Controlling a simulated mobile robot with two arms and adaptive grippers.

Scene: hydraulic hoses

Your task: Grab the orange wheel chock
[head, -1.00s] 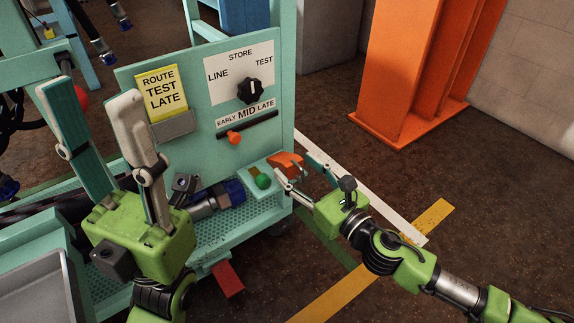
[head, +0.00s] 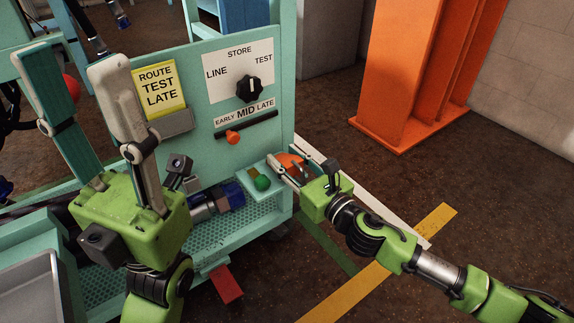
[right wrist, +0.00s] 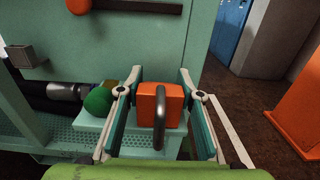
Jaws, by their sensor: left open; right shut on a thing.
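The orange wheel chock (right wrist: 172,97) sits on a small teal ledge at the right end of the cart, with a dark grey handle on its near side. In the head view the chock (head: 289,161) is partly hidden by my right gripper (head: 289,172). In the right wrist view my right gripper (right wrist: 160,84) has one finger on each side of the chock and is shut on it. My left gripper (head: 70,68) is open and empty, raised in front of the cart at the left.
A green ball knob (head: 262,183) stands just left of the chock. The teal panel (head: 200,140) rises behind, with a black dial (head: 249,88) and an orange slider knob (head: 233,137). A red pedal (head: 226,284) sticks out below. Floor at the right is clear up to an orange column (head: 420,70).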

